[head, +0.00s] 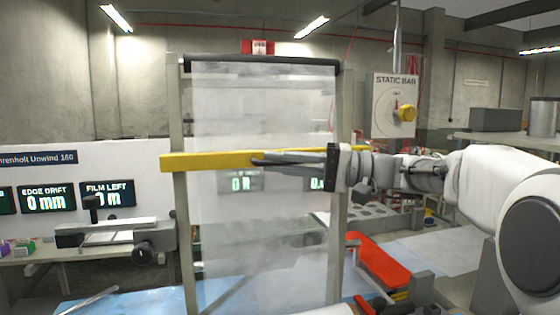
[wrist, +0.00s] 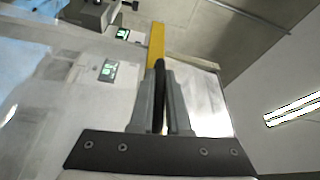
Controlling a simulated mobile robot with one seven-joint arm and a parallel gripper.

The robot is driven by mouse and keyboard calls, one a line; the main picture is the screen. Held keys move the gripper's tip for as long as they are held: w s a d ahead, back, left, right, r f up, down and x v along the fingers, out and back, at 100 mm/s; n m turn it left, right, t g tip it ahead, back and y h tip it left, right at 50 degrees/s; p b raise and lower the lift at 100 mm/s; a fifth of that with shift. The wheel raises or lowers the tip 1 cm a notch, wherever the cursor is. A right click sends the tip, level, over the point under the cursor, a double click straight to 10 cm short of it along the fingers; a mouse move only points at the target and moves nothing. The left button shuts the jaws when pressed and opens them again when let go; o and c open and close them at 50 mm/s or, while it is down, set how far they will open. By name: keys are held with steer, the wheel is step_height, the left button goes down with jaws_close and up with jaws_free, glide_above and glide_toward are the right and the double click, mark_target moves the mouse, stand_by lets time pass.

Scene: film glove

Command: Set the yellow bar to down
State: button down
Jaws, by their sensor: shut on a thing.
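The yellow bar (head: 205,161) lies nearly level across the front of the upright frame, over the hanging film (head: 260,105). It also shows in the wrist view (wrist: 157,40), leading away beyond my fingers. My gripper (head: 262,160) reaches in from the right along the bar at mid-height of the film. In the wrist view my gripper (wrist: 160,78) has its two fingers closed on a dark section that runs on from the yellow part. My fingers and wrist hide much of the bar's right half in the head view.
Frame posts (head: 180,235) stand either side of the film. Lit displays (head: 48,198) and a clamp-like fixture (head: 115,232) are at left. A red tray (head: 380,260) lies below my arm.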

step_height(320, 180, down, 8)
steer(key=b, duration=0.5)
steer(key=shift+f+b, duration=0.15)
steer(key=shift+b, duration=0.25)
steer(key=c, duration=0.9)
jaws_free()
steer(key=d, duration=0.5)
steer(key=s+d, duration=0.1)
steer(key=d, duration=0.5)
steer(key=s+d+f, duration=0.1)
steer(key=d, duration=0.5)
steer(key=shift+d, duration=0.2)
